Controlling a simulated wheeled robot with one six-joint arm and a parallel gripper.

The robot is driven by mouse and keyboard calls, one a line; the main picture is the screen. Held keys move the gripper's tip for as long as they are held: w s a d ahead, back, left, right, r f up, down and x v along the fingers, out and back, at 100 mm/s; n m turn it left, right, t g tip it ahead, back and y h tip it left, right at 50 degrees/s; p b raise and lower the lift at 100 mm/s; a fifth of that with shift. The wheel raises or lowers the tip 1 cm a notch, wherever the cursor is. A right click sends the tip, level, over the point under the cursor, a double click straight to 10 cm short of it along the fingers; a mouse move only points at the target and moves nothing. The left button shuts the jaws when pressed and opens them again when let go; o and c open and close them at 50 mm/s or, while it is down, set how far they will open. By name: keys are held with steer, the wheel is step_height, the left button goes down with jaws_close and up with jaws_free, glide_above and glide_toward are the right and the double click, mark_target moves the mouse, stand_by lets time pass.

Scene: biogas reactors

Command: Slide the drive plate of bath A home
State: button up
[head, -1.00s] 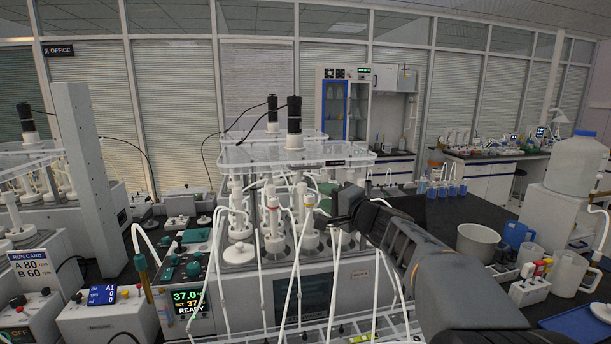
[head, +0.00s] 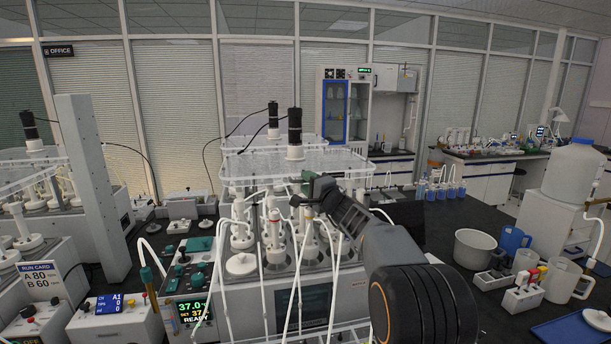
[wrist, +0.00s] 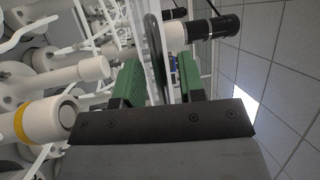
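A clear drive plate (head: 270,163) lies over the vessels of the middle bath (head: 345,290). A black motor with a white base (head: 294,135) stands on it. No lettering that names this bath A is readable. My gripper (head: 307,188) is at the plate's front edge, right of the plate's middle. In the wrist view, the two green finger pads of my gripper (wrist: 160,78) are apart.
White vessel heads and tubes (head: 240,225) stand close below my gripper. A grey column (head: 92,190) rises at left. A second bath (head: 40,210) is farther left. Bucket (head: 474,248), jugs and a large bottle (head: 575,170) stand on the right bench.

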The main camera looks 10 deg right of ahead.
steer(key=shift+w+a+r, duration=0.1)
steer(key=shift+w+a, duration=0.15)
steer(key=shift+w, duration=0.3)
jaws_close()
